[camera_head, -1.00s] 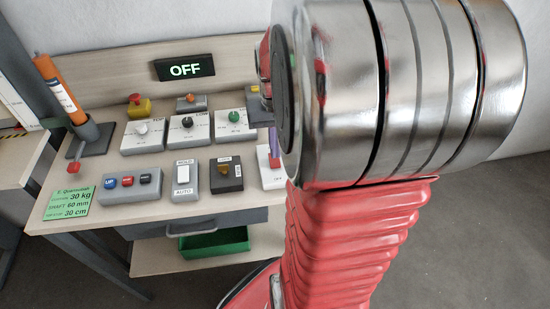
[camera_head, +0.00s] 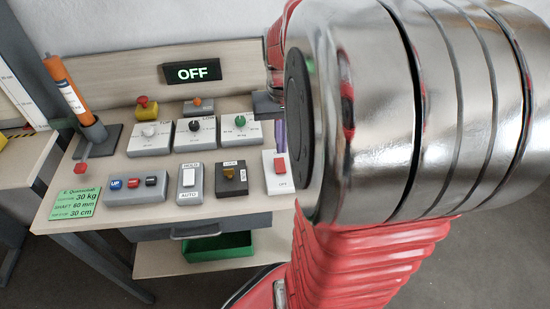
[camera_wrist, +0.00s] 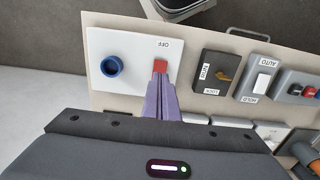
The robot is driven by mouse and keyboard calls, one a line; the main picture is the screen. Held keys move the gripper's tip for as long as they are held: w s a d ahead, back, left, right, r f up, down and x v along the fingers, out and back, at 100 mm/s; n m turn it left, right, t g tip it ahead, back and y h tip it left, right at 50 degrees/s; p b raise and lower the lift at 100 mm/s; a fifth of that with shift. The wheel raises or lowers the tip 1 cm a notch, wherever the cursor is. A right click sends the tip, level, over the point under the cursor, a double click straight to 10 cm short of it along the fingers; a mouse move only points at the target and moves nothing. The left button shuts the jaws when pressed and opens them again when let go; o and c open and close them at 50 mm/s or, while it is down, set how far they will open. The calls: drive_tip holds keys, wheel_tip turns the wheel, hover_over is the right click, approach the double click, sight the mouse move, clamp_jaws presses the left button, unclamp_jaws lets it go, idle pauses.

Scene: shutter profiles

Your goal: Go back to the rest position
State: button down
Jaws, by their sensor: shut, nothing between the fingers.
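My gripper (camera_wrist: 162,100) shows in the wrist view with its two purple fingers shut together and nothing between them. Its tips are right by a red switch (camera_wrist: 160,66) on a white plate marked OFF (camera_wrist: 130,50). I cannot tell whether they touch it. In the head view the red switch (camera_head: 280,164) shows at the right of the panel row, with a sliver of purple finger just above it. My large metal arm joint and red sleeve hide the rest of my gripper there.
The bench holds a HOLD/AUTO switch (camera_head: 189,182), a lock box (camera_head: 231,178), a button box (camera_head: 134,186) and three knob panels. An orange cylinder (camera_head: 68,90) stands at left. A lit display (camera_head: 192,73) reads OFF. A blue knob (camera_wrist: 112,66) sits beside the red switch.

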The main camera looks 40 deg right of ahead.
idle(0.3)
drive_tip(key=shift+f, duration=0.25)
drive_tip(key=s+a+r+n+t, duration=0.2)
drive_tip(key=a+r+n, duration=0.1)
drive_tip(key=a, duration=0.8)
drive_tip(key=s+a+r+n+t, duration=0.2)
drive_tip(key=a+r+n+t, duration=0.1)
drive_tip(key=a, duration=0.9)
drive_tip(key=shift+r+n+t, duration=0.3)
drive_tip(key=shift+r+n, duration=0.1)
drive_tip(key=shift+r, duration=0.15)
